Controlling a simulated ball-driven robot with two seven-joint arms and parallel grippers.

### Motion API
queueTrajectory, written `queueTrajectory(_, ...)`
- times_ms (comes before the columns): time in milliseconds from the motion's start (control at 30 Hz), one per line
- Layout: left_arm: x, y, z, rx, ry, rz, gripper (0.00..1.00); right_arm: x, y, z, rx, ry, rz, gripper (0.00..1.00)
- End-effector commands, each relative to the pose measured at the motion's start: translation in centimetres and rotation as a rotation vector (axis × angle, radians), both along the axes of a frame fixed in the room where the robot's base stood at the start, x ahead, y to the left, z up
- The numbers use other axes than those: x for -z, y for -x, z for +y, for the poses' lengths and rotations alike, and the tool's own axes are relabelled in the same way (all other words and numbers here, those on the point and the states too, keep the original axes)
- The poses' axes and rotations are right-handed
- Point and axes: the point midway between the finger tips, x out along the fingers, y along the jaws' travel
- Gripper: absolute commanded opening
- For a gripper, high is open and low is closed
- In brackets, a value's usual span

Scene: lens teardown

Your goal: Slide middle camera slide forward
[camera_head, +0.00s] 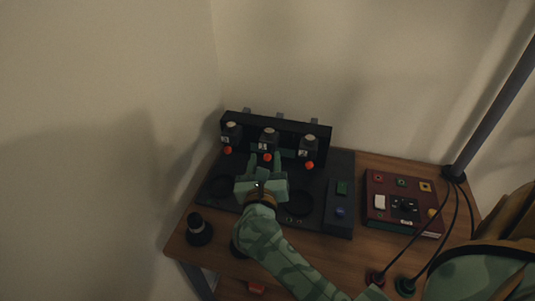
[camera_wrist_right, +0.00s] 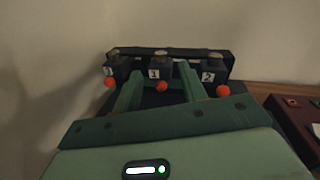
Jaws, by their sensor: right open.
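The middle camera slide (camera_head: 268,138) is a dark block with a pale round top, a number label and an orange knob (camera_head: 267,157). It stands in a black rack between two similar slides. In the right wrist view the middle slide (camera_wrist_right: 157,68) is marked 1, and its orange knob (camera_wrist_right: 161,86) shows between my fingers. My right gripper (camera_head: 265,158) is green and open, its fingers pointing at the rack, one on each side of the middle knob. Contact cannot be told. In the right wrist view the gripper (camera_wrist_right: 162,76) holds nothing. My left gripper is out of view.
The left slide (camera_head: 231,134) and right slide (camera_head: 309,147) stand close on both sides. A dark control box (camera_head: 341,209) and a red panel with buttons (camera_head: 384,182) lie to the right. A black knobbed object (camera_head: 198,230) stands at the table's left edge. Cables cross the right side.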

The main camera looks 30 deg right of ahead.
Motion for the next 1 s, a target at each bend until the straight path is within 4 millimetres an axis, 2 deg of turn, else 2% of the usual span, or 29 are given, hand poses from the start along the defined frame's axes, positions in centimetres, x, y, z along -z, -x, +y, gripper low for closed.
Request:
queueTrajectory(133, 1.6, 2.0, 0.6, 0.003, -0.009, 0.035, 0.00, 3.7, 0.0, 0.0, -0.002, 0.006, 0.008, 0.42)
queueTrajectory(300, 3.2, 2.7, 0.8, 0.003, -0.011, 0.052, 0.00, 7.7, -0.3, -0.2, -0.001, 0.010, 0.005, 0.42)
queueTrajectory(367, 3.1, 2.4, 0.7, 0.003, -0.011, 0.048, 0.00, 7.0, -1.7, -1.3, 0.000, 0.008, -0.001, 0.42)
queueTrajectory(600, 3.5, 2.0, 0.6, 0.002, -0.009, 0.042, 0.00, 6.9, -5.0, -3.9, -0.002, 0.010, 0.000, 0.42)
queueTrajectory(767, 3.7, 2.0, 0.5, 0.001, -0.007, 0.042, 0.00, 6.8, -5.8, -4.6, -0.002, 0.008, 0.001, 0.42)
queueTrajectory(1000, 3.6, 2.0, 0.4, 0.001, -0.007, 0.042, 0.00, 6.8, -5.9, -4.7, -0.002, 0.008, 0.001, 0.42)
